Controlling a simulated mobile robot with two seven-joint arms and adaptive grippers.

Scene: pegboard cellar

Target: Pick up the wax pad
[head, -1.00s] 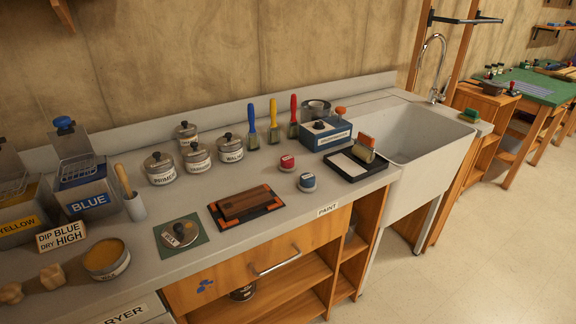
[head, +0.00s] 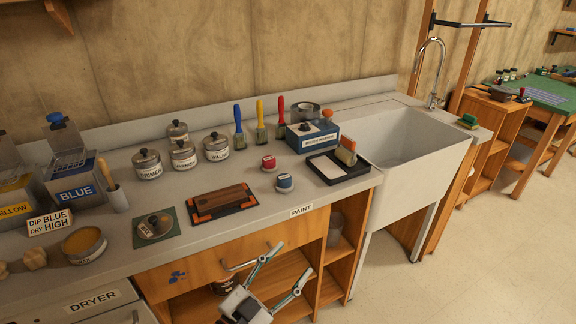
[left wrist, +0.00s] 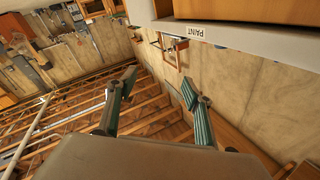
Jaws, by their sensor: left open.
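No label that I can read clearly says wax pad. Two small round knobbed pads, one red (head: 268,163) and one blue (head: 284,182), stand on the counter. A round tin (head: 83,245) with amber, wax-like contents stands near the front left; its label is too small to read. A grey knobbed disc (head: 153,226) lies on a green mat. My left gripper (head: 292,258) is open and empty, in front of the cabinet and below the counter edge. Its two fingers also show apart in the left wrist view (left wrist: 158,80). My right gripper is out of view.
The counter's front edge carries a PAINT label (head: 301,211). A drawer handle (head: 238,266) juts out close to my left gripper. A black tray (head: 318,161) and a dark wooden board (head: 220,202) lie on the counter. The sink (head: 400,140) is at right.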

